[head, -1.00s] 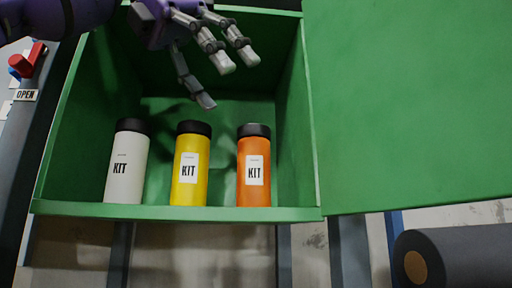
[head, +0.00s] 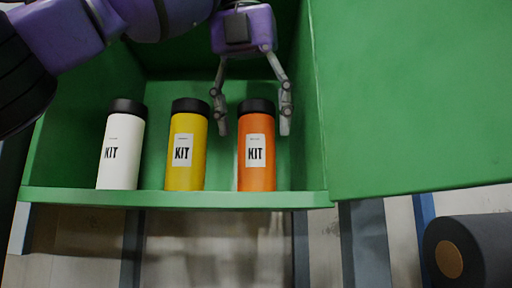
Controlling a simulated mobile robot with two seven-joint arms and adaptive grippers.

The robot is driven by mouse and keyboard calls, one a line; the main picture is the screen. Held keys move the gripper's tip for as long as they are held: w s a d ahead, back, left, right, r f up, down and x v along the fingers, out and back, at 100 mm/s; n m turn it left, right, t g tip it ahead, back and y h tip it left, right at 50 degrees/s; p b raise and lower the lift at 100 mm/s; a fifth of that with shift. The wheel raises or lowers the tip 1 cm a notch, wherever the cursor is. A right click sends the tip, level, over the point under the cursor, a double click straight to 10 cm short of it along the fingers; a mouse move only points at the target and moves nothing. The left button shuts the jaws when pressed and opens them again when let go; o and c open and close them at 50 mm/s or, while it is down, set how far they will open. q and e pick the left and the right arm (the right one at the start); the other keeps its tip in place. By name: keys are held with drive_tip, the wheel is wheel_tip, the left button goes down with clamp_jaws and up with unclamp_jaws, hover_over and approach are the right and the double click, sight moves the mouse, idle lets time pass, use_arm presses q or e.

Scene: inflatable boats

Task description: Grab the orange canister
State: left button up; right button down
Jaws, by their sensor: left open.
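The orange canister (head: 257,166) stands upright at the right end of a row in the green cabinet, with a black lid and a white KIT label. My left gripper (head: 253,128) comes down from above with its fingers pointing down. It is open, one finger to each side of the canister's upper part. I cannot tell whether the fingers touch the canister. My right gripper is not in view.
A yellow canister (head: 185,178) stands close to the left of the orange one, and a white canister (head: 121,170) stands farther left. The green cabinet (head: 170,199) has its door (head: 415,100) open to the right. A dark roll (head: 480,250) lies at lower right.

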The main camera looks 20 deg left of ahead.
sight(256, 140)
use_arm(q)
drive_tip(key=x, duration=0.3)
drive_tip(key=shift+w+f, duration=0.25)
drive_tip(key=shift+w, duration=0.1)
drive_tip(key=shift+s, duration=0.2)
drive_tip(key=shift+c, duration=0.7)
drive_tip(key=c, duration=1.3)
drive_tip(key=shift+w+r, duration=0.1)
drive_tip(key=shift+r, duration=0.05)
